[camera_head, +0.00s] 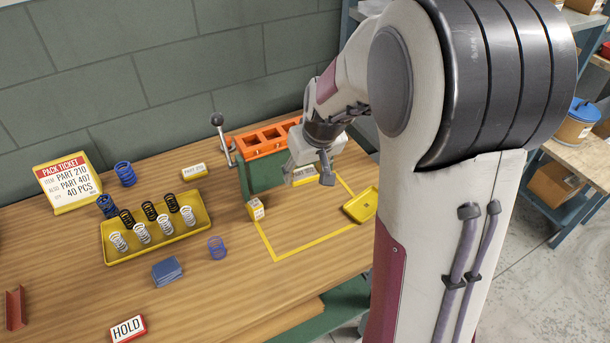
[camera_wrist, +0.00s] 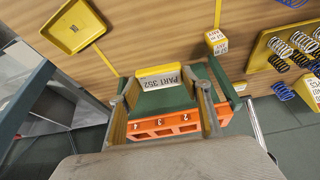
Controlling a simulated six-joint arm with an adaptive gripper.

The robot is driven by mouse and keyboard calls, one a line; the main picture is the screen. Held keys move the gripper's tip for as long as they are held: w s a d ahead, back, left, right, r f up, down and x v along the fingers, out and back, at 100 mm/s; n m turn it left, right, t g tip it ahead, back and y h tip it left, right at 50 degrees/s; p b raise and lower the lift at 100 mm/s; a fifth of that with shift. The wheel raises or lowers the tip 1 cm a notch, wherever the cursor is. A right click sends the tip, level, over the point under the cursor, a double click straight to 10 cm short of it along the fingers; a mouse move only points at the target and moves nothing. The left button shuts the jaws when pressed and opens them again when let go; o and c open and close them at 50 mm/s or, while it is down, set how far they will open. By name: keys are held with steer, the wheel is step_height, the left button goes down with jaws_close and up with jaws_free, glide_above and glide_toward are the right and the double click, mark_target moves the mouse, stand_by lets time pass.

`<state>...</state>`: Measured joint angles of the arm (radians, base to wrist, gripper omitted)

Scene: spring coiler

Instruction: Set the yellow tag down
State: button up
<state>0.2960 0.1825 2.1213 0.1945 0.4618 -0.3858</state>
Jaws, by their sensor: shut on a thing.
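The yellow tag (camera_head: 304,175), a small block with a white face, is between the fingers of my gripper (camera_head: 309,174). In the wrist view its face (camera_wrist: 160,78) reads PART 352, and the two fingers of my gripper (camera_wrist: 160,88) close on its sides. The tag is near the back of a yellow taped outline (camera_head: 268,246) on the wooden table (camera_head: 230,290). I cannot tell whether its underside touches the table.
An orange rack (camera_head: 262,139) with numbered slots stands behind on a green base. A small yellow tray (camera_head: 361,204) lies at right. Other yellow tags (camera_head: 256,209) (camera_head: 194,171) stand nearby. A yellow tray of springs (camera_head: 155,251) is at left. The outline's middle is clear.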

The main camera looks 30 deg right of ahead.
steer(key=shift+a, duration=0.15)
stand_by(0.8)
steer(key=w+a+n+g+y, duration=0.1)
steer(key=a+n, duration=0.8)
steer(key=a, duration=4.7)
steer(key=shift+w+r+n+y, duration=0.2)
steer(key=shift+w+n+y, duration=0.3)
steer(key=shift+y, duration=0.8)
steer(key=shift+w, duration=0.1)
steer(key=shift+f, duration=3.15)
steer(key=shift+f, duration=1.9)
